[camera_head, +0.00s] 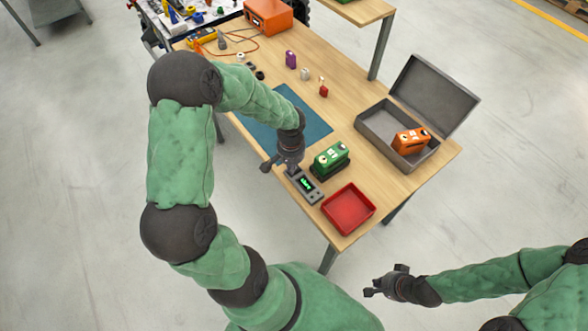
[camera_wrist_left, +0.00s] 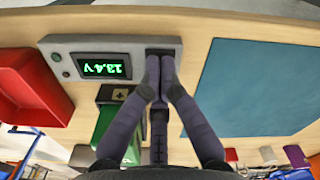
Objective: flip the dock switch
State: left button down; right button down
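The dock's grey box (camera_head: 305,187) lies near the table's front end. Its lit green display (camera_wrist_left: 101,66) reads 13.4 V, upside down in the left wrist view. A green carrier (camera_head: 331,157) stands beside it on a dark base. My left gripper (camera_wrist_left: 159,62) has its fingertips together at the dark recessed end of the grey box (camera_wrist_left: 130,46). The fingertips cover this end, so I cannot see the switch or its position, nor tell whether they touch it. My right gripper (camera_head: 378,287) hangs clear of the table at lower right; its finger gap is unclear.
A red tray (camera_head: 349,208) sits close to the dock. A blue mat (camera_head: 300,118) lies behind it. An open grey case (camera_head: 375,124) holds an orange carrier (camera_head: 411,141) at right. Small items and an orange box (camera_head: 268,15) lie farther back.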

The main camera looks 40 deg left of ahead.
pick_arm(q)
jog(key=shift+r+p, duration=2.55)
jog(key=shift+r, duration=0.9)
jog(key=shift+s+f, duration=0.1)
